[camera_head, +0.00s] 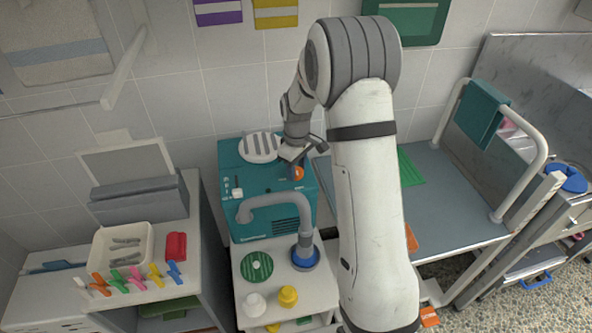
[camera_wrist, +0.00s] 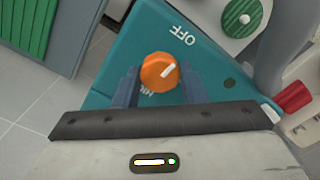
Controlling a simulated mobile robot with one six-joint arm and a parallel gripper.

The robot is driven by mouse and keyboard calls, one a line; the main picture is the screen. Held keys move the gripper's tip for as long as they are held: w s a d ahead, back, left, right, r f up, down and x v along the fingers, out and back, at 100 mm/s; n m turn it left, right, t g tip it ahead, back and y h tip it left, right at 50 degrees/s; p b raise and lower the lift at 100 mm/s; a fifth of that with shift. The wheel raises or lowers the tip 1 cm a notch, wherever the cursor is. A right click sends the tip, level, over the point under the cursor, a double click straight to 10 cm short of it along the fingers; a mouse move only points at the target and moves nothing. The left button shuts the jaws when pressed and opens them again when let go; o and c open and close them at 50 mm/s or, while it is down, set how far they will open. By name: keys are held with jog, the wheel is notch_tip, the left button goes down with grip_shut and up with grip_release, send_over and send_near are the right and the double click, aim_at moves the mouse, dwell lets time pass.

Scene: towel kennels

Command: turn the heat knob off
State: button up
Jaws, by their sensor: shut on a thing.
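The orange heat knob (camera_wrist: 159,72) sits on the teal unit's top panel (camera_wrist: 112,68). My gripper (camera_wrist: 158,84) is shut on the knob, with one dark blue finger on each side. The knob's white mark points up and right in the wrist view, to the right of the direction of the OFF label (camera_wrist: 182,37). Another label, partly hidden, lies beside the knob near my gripper. In the head view my gripper (camera_head: 296,165) reaches down to the orange knob (camera_head: 299,174) at the right of the teal unit (camera_head: 232,211).
A grey curved pipe (camera_head: 275,198) on a blue base rises just in front of the unit. A cart with a tray (camera_head: 146,242) and coloured clips stands left.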

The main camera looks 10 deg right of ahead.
jog(key=shift+r+n, duration=0.1)
jog(key=shift+n, duration=0.4)
jog(key=o, duration=1)
notch_tip(320, 180, up, 7)
jog(key=shift+f+b, duration=0.2)
jog(key=shift+b, duration=0.25)
jog(key=shift+r, duration=0.55)
